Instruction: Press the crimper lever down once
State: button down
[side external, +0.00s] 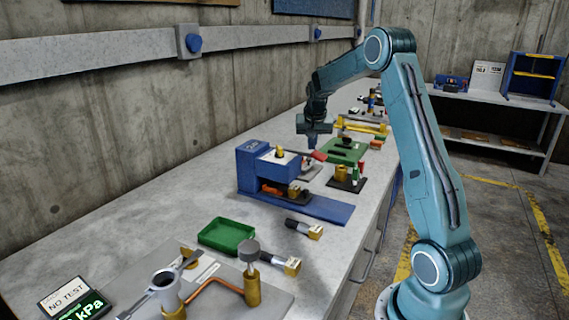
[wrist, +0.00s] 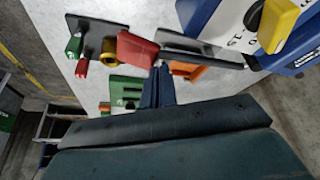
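The crimper is a blue machine (side external: 256,170) on the bench, with a white dial face and a yellow knob. In the wrist view its blue body (wrist: 215,20) fills the upper right. Its lever ends in a red handle (side external: 318,156), which sticks out to the right; the handle also shows in the wrist view (wrist: 136,50). My gripper (side external: 313,146) hangs just above the red handle, pointing down. In the wrist view its dark blue fingertips (wrist: 158,86) are together and empty, close beside the handle. I cannot tell whether they touch it.
A green fixture (side external: 345,151) and a dark plate with a brass ring (side external: 342,173) stand right of the crimper. A green tray (side external: 226,235), dark cylinders with brass ends (side external: 304,229) and a pipe fixture (side external: 215,291) lie nearer. A concrete wall runs behind the bench.

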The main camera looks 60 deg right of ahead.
notch_tip(320, 180, up, 10)
dwell(1.5)
dwell(0.6)
jog(key=shift+r, duration=2)
jog(key=shift+a, duration=0.1)
